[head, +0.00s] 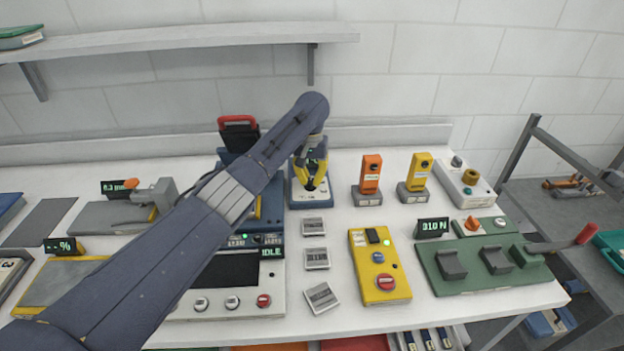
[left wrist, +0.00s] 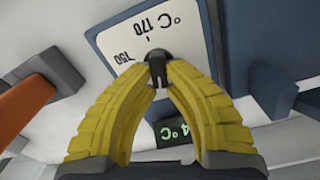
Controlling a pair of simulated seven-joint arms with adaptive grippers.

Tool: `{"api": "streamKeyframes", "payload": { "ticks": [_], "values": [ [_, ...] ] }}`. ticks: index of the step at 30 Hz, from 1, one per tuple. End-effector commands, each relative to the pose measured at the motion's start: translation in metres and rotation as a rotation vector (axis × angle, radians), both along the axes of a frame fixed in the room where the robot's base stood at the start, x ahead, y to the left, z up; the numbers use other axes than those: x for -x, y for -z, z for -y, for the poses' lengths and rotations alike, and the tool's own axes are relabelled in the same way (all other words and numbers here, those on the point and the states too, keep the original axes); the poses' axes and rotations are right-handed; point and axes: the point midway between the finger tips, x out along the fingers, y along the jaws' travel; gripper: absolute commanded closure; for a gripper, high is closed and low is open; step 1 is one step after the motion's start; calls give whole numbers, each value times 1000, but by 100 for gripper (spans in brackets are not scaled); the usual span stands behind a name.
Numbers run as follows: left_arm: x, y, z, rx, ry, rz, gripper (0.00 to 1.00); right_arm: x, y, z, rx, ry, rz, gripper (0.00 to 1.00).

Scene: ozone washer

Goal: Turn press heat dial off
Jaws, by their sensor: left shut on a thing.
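The heat dial has a small dark knob (left wrist: 157,62) on a pale plate (left wrist: 120,40) marked 150 and 170 °C. My left gripper (left wrist: 157,70) has its two yellow fingers closed on this knob, one on each side. In the head view my left gripper (head: 314,178) reaches down in front of the blue press unit (head: 294,196), and the knob is hidden there. A dark display (left wrist: 175,132) with green digits ending in "4 °C" shows partly behind the fingers. The knob's exact pointing is hard to read. My right gripper is not in view.
An orange handheld device (head: 371,173) and a yellow one (head: 420,171) stand to the right of the press. A yellow control box (head: 378,265) and small labelled blocks (head: 316,259) lie in front. A green fixture (head: 480,262) is at the right. Bare table lies between them.

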Motion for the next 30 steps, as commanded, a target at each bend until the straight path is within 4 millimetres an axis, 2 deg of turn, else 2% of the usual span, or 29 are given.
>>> {"api": "streamKeyframes", "payload": {
  "ticks": [13, 30],
  "values": [
    [1, 2, -3, 0, -238, -3, 100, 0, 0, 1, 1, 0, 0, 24],
    [1, 2, -3, -1, -285, -2, 100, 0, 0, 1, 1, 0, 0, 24]
  ]
}}
